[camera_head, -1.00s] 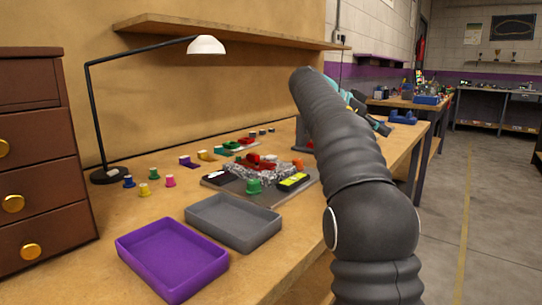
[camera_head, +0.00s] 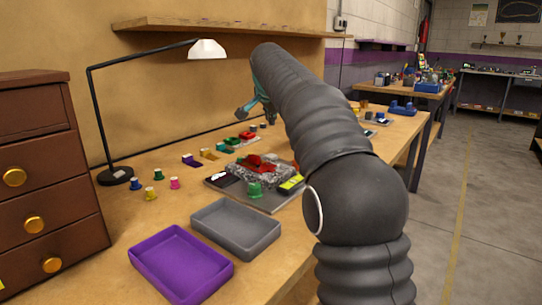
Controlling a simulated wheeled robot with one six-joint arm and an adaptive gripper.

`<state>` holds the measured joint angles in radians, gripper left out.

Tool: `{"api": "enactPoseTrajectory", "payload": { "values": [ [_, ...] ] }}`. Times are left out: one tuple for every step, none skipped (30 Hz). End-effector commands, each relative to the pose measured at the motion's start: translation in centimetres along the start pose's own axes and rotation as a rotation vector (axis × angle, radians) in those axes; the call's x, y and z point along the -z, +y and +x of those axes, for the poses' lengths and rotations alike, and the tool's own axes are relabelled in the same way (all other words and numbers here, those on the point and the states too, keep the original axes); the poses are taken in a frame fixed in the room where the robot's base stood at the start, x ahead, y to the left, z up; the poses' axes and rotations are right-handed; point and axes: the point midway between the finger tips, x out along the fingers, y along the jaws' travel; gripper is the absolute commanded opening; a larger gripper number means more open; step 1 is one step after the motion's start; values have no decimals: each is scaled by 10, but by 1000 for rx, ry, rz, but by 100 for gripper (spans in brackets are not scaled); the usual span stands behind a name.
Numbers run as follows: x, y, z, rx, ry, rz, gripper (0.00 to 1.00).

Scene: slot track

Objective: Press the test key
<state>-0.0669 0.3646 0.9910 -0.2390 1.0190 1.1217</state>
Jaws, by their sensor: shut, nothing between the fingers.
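A grey board (camera_head: 267,205) lies on the bench. It carries a silvery, crumpled-looking block (camera_head: 245,177) with a red piece (camera_head: 252,164) on top, a green knob-like piece (camera_head: 255,190) at the front, a yellow-green and black device (camera_head: 291,184) at the right, and a black and white device (camera_head: 222,179) at the left. I cannot tell which part is the test key. My gripper (camera_head: 256,112), teal and partly hidden by my arm, is shut and empty. It is in the air above the back of the bench, apart from the board.
A grey tray (camera_head: 272,240) and a purple tray (camera_head: 137,256) stand in front of the board. Small colored pegs, a black lamp (camera_head: 115,176) and a brown drawer cabinet (camera_head: 40,130) are at the left. A red and green car (camera_head: 247,135) sits behind the board. A shelf (camera_head: 230,28) hangs above.

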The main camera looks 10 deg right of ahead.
Motion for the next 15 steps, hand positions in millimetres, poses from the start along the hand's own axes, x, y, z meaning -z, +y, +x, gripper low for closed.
{"api": "enactPoseTrajectory", "payload": {
  "values": [
    [0, 0, 0, 1, 1, -4, 0],
    [0, 0, 0, 0, 1, -5, 0],
    [0, 0, 0, 0, 2, -5, 0],
    [0, 0, 0, -1, 2, -5, 0],
    [1, 0, 0, -1, 2, -5, 0],
    [1, 0, 0, -1, 2, -5, 0],
    [1, 0, 0, -1, 2, -5, 0],
    [1, 0, 0, -2, 2, -5, 0],
    [0, 1, 0, -2, 2, -4, 0],
    [0, 1, 0, -2, 2, -4, 0],
    [0, 1, 1, -2, 2, -4, 0],
    [-1, 2, 2, -2, 2, -4, 0],
    [-1, 2, 3, -3, 2, -4, 0],
    [-2, 3, 4, -3, 2, -4, 0],
    [-3, 4, 5, -3, 2, -4, 0]
  ]
}}
